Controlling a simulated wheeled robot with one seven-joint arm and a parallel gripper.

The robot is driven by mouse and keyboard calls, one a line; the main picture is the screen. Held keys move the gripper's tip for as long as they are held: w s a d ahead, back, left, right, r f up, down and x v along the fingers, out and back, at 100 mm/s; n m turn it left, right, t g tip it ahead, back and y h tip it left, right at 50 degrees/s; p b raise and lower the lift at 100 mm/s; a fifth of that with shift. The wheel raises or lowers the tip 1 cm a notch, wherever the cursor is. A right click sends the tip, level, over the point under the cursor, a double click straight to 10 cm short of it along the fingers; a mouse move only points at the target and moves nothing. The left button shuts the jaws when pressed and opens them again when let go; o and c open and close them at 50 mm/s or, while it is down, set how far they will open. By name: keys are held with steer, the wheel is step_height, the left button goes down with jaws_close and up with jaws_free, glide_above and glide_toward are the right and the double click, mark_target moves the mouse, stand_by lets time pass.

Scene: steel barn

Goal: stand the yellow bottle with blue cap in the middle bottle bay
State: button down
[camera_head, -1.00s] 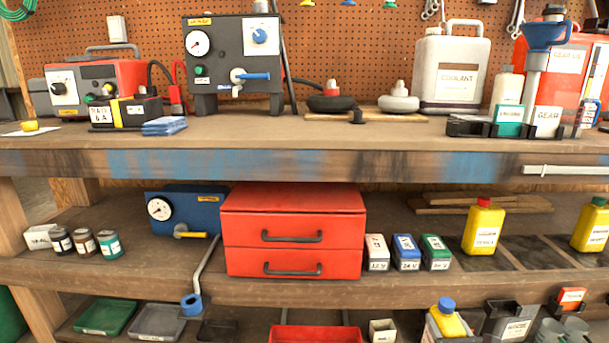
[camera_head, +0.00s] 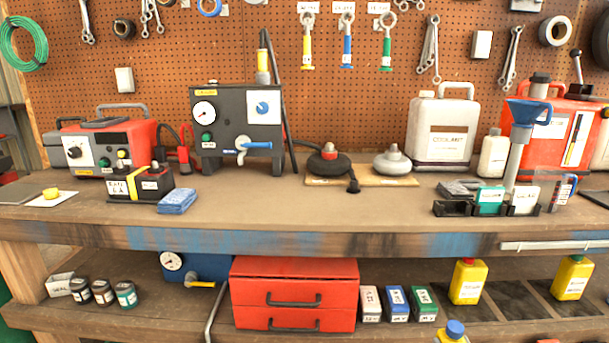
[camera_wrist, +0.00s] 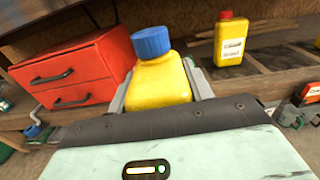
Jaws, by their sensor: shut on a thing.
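My gripper (camera_wrist: 160,82) is shut on the yellow bottle with blue cap (camera_wrist: 165,85) in the wrist view, a finger on each side and the cap uppermost. In the head view only the bottle's blue cap and shoulder (camera_head: 453,332) show at the bottom edge; the gripper is out of that frame. The bottle bays are dark panels on the lower shelf at right.
A red drawer box (camera_head: 294,290) and small white, blue and green boxes (camera_head: 397,303) stand left of the bays. The workbench top (camera_head: 300,210) overhangs the shelf. It holds a coolant jug (camera_head: 441,130), a black gauge unit (camera_head: 236,130) and a funnel (camera_head: 525,112).

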steer(key=s+r+p, duration=0.3)
steer(key=r+p, duration=0.8)
steer(key=r, duration=0.1)
steer(key=shift+a+r, duration=0.15)
steer(key=shift+r, duration=0.2)
steer(key=shift+a, duration=0.1)
